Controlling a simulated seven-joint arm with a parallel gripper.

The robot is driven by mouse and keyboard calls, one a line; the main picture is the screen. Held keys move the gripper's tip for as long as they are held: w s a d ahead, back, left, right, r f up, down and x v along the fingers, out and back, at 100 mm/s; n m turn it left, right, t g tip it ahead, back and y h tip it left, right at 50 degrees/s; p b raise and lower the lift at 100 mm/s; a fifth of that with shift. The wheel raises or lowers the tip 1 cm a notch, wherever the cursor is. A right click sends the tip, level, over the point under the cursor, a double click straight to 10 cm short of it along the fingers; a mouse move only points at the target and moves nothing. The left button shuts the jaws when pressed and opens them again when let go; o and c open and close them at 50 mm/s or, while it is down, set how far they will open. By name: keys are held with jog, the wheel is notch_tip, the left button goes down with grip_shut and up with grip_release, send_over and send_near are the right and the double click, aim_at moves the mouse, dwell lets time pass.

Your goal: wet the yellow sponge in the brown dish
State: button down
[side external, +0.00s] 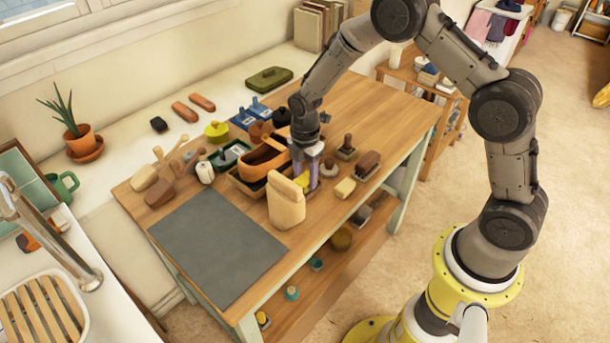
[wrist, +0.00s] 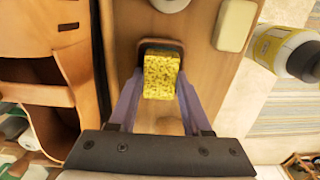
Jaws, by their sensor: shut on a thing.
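The yellow sponge (wrist: 161,76) is a small speckled block between the two fingers of my gripper (wrist: 160,88) in the wrist view. My gripper is shut on it. A dark brown rim, likely the brown dish (wrist: 162,44), shows just beyond the sponge's far edge. Most of it is hidden behind the sponge, and I cannot tell whether the two touch. In the side view my gripper (side external: 305,176) points down low over the wooden table, behind a tall tan block (side external: 286,203). The sponge and dish are mostly hidden there.
An open brown leather caddy (wrist: 28,68) stands close on the left in the wrist view. A pale block (wrist: 235,25) lies to the right on the table, and a white bottle (wrist: 296,52) is farther right. A grey mat (side external: 217,240) leaves clear room at the table's front left.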

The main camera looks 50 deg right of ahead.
aim_at(305, 178)
jog(key=shift+r, duration=3.4)
jog(key=shift+s+d, duration=0.1)
jog(key=shift+s, duration=0.25)
jog(key=shift+s+f+m, duration=0.15)
jog(key=shift+s+m, duration=0.3)
jog(key=shift+m, duration=0.75)
jog(key=s+m, duration=0.1)
jog(key=m, duration=0.4)
jog(key=f+m, duration=0.1)
jog(key=m, duration=0.4)
jog(key=s+m, duration=0.1)
jog(key=m, duration=0.4)
jog(key=shift+s+d+f+m, duration=0.15)
jog(key=shift+s+f+m, duration=0.15)
